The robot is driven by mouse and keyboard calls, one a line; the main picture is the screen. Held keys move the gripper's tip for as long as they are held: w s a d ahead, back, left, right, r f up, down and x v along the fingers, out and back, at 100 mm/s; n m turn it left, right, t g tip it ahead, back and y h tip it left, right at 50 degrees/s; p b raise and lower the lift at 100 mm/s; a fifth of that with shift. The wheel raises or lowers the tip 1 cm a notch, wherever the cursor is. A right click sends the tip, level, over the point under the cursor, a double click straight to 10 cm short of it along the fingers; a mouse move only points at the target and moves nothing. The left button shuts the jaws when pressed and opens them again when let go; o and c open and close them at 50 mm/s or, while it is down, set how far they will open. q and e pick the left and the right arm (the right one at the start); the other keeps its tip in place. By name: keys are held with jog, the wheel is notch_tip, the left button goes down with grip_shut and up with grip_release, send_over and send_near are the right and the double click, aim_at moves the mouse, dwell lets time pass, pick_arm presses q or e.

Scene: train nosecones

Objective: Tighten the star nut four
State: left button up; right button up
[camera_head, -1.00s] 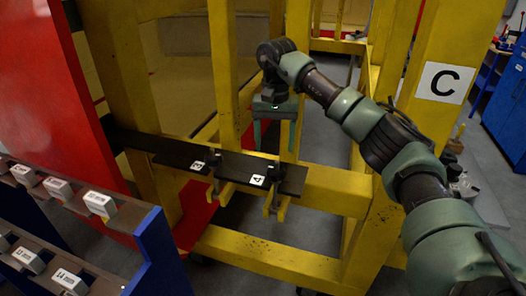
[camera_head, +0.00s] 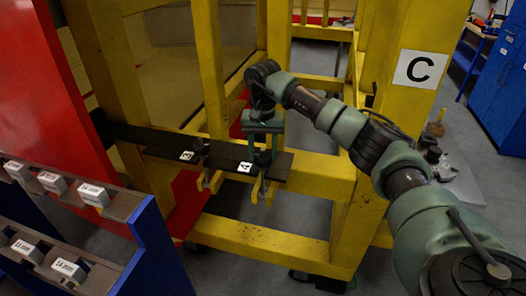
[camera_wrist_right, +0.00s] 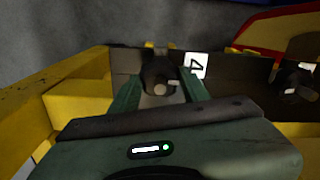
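Star nut four (camera_wrist_right: 158,78) is a dark knob beside the white label "4" (camera_wrist_right: 196,65) in the right wrist view. In the head view the label (camera_head: 245,167) is on a dark rail (camera_head: 222,158). My right gripper (camera_head: 263,155) points down at the rail, just right of this label. In the right wrist view its two green fingers (camera_wrist_right: 158,85) stand on either side of the nut. I cannot tell whether they touch it. The nut is partly hidden by the gripper in the head view. My left gripper is not in view.
Label "3" (camera_head: 187,155) and another dark clamp (camera_head: 204,151) are left along the rail. A yellow frame (camera_head: 325,175) surrounds the rail, with a post marked "C" (camera_head: 418,68) at right. A blue rack (camera_head: 155,245) with labelled slots is at lower left.

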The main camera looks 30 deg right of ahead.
jog(key=c, duration=0.5)
jog(key=shift+c, duration=0.4)
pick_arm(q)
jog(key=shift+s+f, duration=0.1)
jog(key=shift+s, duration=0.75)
